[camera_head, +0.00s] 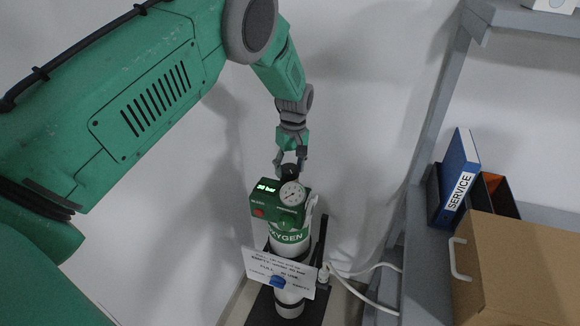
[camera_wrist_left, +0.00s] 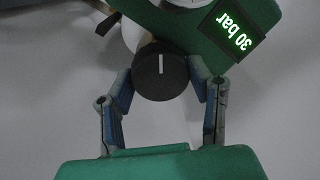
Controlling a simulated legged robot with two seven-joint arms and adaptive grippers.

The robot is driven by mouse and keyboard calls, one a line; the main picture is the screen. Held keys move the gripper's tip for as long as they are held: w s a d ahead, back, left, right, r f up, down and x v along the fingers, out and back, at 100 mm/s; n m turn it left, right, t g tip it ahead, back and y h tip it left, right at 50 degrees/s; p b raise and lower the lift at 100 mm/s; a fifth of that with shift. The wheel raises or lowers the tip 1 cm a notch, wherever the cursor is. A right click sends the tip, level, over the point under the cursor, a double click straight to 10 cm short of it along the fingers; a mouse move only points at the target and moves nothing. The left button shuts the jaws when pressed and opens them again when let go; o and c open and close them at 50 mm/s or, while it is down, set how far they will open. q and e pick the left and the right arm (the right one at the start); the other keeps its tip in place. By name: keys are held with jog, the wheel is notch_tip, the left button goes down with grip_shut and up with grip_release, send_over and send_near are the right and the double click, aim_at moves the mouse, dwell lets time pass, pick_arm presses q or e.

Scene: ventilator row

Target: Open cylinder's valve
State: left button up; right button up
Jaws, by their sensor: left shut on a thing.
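The oxygen cylinder (camera_head: 290,241) stands upright in a dark stand by the wall, white with a green band. Its green valve head carries a round gauge (camera_head: 292,194) and a lit display reading "30 bar" (camera_head: 266,187); the display also shows in the left wrist view (camera_wrist_left: 233,31). The black valve knob (camera_wrist_left: 161,72) has a white line pointing along the picture's vertical. My left gripper (camera_head: 290,160) comes down from above, and its fingers (camera_wrist_left: 163,88) are shut on the knob, one on each side. My right gripper is in neither view.
White tubing (camera_head: 362,271) runs right to a grey shelf (camera_head: 428,262). The shelf holds a blue "SERVICE" binder (camera_head: 458,175) and a cardboard box (camera_head: 522,268). White walls stand close behind.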

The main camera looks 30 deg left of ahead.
aim_at(293, 166)
pick_arm(q)
jog(key=shift+w+r, duration=0.15)
jog(key=shift+w, duration=0.05)
jog(key=o, duration=1.1)
jog(key=shift+o, duration=0.2)
jog(key=shift+s, duration=0.1)
jog(key=shift+r, duration=0.2)
notch_tip(293, 166, up, 11)
jog(key=shift+w+d, duration=0.25)
jog(key=shift+w, duration=0.2)
jog(key=shift+r, duration=0.1)
